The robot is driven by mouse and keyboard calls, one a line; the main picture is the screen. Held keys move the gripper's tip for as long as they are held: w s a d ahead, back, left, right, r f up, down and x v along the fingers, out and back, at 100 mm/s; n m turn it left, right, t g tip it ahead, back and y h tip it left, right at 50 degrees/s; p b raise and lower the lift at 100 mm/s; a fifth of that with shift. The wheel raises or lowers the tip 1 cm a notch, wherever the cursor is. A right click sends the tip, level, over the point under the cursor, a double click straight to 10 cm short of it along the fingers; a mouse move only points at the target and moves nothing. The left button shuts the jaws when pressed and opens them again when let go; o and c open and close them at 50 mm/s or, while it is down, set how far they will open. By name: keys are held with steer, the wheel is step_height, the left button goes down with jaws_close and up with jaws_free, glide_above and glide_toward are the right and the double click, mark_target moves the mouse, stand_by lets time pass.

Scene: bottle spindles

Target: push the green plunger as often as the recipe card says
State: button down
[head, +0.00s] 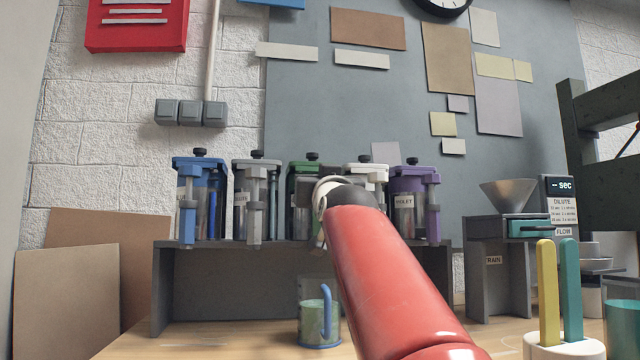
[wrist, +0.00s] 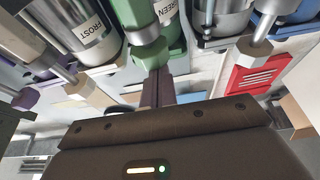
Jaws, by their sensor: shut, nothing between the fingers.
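The green dispenser (head: 302,168) stands in the middle of the row, mostly hidden behind my red arm in the head view. In the wrist view its label reads GREEN, and its green plunger (wrist: 150,52) has a faceted lower end. My gripper (wrist: 157,78) is shut and empty, with its fingertips right at that lower end; I cannot tell whether they touch. A white card (head: 563,210) headed DILUTE hangs at the right, with small lines I cannot read surely.
Blue (head: 202,195), grey (head: 256,195), white (head: 366,172) and violet (head: 414,195) dispensers flank the green one on a grey shelf (head: 240,290). A glass mug (head: 320,322) stands below. A funnel (head: 507,195) and a holder with yellow and teal sticks (head: 564,346) are at right.

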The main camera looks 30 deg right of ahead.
steer(key=shift+w+f, duration=0.2)
steer(key=shift+w, duration=0.05)
step_height(320, 180, up, 5)
steer(key=p, duration=0.4)
steer(key=b+v, duration=0.3)
steer(key=v, duration=0.7)
steer(key=shift+s+f, duration=0.2)
steer(key=shift+s, duration=0.1)
steer(key=shift+s, duration=0.1)
